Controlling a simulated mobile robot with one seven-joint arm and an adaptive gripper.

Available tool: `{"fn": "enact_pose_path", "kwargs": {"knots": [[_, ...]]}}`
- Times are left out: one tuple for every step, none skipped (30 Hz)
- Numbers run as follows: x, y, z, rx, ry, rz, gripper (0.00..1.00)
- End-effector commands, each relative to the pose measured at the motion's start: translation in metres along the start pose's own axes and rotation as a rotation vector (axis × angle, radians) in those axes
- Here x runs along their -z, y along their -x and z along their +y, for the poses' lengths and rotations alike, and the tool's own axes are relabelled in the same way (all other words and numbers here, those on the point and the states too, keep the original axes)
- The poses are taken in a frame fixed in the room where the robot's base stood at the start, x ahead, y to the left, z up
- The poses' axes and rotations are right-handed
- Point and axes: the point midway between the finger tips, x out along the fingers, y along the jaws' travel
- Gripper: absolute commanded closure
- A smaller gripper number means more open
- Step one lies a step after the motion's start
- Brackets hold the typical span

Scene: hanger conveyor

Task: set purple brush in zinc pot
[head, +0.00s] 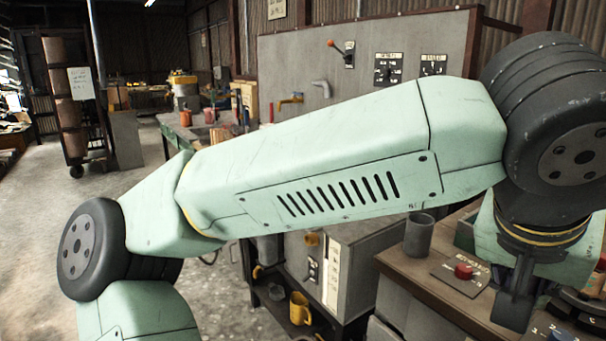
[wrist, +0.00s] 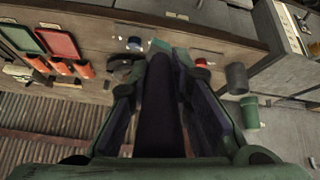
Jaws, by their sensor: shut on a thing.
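In the wrist view my gripper (wrist: 160,66) is shut on a dark purple, elongated thing, which I take to be the purple brush (wrist: 160,112). It lies lengthwise between the two fingers; its far end is hard to make out. The zinc pot appears to be the plain grey cylinder (head: 419,236) standing upright near the workbench's edge in the head view. It also shows in the wrist view (wrist: 237,79), to the right of my gripper and apart from it.
A red button (head: 464,271) sits on a plate on the wooden workbench (head: 420,274). A green bin (wrist: 250,112) stands beside the bench. A green tray (wrist: 18,37), a red tray (wrist: 57,42) and several orange-handled things (wrist: 85,69) lie at the wrist view's left.

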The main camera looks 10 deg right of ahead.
Motion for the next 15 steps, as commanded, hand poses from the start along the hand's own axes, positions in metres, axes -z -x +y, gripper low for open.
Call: {"fn": "enact_pose_path", "kwargs": {"knots": [[0.004,-0.009,-0.011,0.013,0.022,0.0,1.0],[0.007,-0.014,-0.017,0.02,0.033,0.001,1.0],[0.011,-0.023,-0.028,0.032,0.052,0.003,1.0],[0.013,-0.03,-0.036,0.041,0.065,0.003,1.0],[0.016,-0.037,-0.045,0.051,0.081,0.004,1.0],[0.019,-0.048,-0.059,0.065,0.102,0.006,1.0],[0.021,-0.056,-0.07,0.076,0.12,0.007,1.0],[0.022,-0.065,-0.081,0.087,0.137,0.008,1.0],[0.023,-0.078,-0.098,0.103,0.162,0.009,1.0],[0.024,-0.088,-0.112,0.116,0.181,0.011,1.0],[0.023,-0.098,-0.127,0.129,0.199,0.013,1.0],[0.021,-0.113,-0.146,0.145,0.226,0.014,1.0],[0.019,-0.123,-0.161,0.158,0.244,0.016,1.0],[0.016,-0.133,-0.176,0.169,0.262,0.018,1.0],[0.011,-0.147,-0.195,0.185,0.284,0.02,1.0]]}}
